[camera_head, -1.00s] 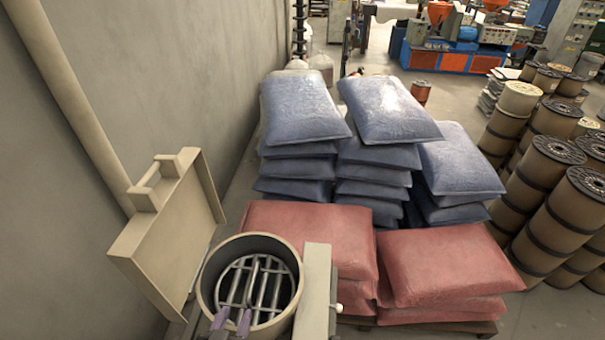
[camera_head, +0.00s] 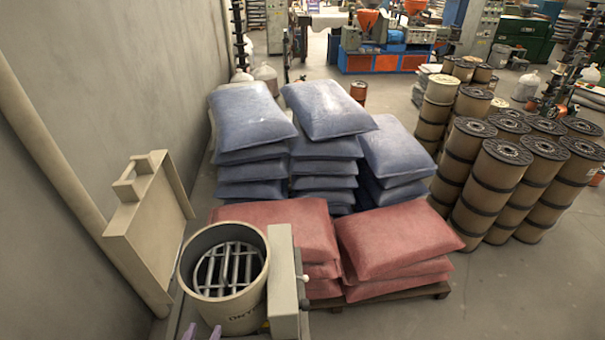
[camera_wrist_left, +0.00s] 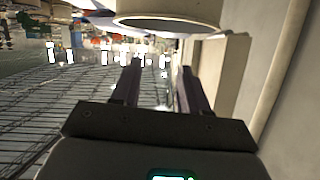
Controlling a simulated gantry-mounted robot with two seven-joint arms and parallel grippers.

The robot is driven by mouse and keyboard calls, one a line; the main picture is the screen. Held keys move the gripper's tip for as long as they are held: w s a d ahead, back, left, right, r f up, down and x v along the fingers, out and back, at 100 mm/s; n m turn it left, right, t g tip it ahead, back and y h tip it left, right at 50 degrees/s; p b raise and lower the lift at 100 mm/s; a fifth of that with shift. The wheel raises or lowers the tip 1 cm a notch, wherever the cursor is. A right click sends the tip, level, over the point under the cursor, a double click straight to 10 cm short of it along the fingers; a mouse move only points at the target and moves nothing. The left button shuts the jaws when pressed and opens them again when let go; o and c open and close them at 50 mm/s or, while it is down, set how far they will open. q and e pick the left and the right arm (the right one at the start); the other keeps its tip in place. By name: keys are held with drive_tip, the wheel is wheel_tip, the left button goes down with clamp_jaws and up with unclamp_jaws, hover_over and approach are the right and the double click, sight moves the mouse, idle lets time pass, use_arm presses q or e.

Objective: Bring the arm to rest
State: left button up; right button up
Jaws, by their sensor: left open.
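My left gripper (camera_head: 201,332) shows only as two purple fingertips at the bottom edge of the head view, in front of the round cream hopper (camera_head: 237,318). The fingertips are apart, with nothing seen between them. In the left wrist view, my left gripper (camera_wrist_left: 160,67) has two dark fingers spread with an empty gap. A round cream vessel (camera_wrist_left: 165,20) shows beyond the fingers there, apart from them. The hopper in the head view has a metal bar grate (camera_head: 232,268) inside. My right gripper is in neither view.
The hopper's square lid (camera_head: 150,225) stands open at its left, near the grey wall (camera_head: 130,70). A cream box (camera_head: 284,270) adjoins the hopper's right. Red sacks (camera_head: 395,240) and blue sacks (camera_head: 325,110) are stacked behind. Spools (camera_head: 490,185) stand at right; floor lies clear at lower right.

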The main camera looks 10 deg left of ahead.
use_arm(q)
drive_tip(key=s+d+f+m+g+h+p, duration=0.2)
drive_tip(key=s+d+f+m+g+h, duration=0.1)
drive_tip(key=s+f+g, duration=0.5)
drive_tip(key=shift+s+d+f+m+g+h, duration=0.15)
drive_tip(key=shift+s+d+m+g+h, duration=0.3)
drive_tip(key=shift+s+d+g, duration=0.45)
drive_tip(key=shift+w+a, duration=0.15)
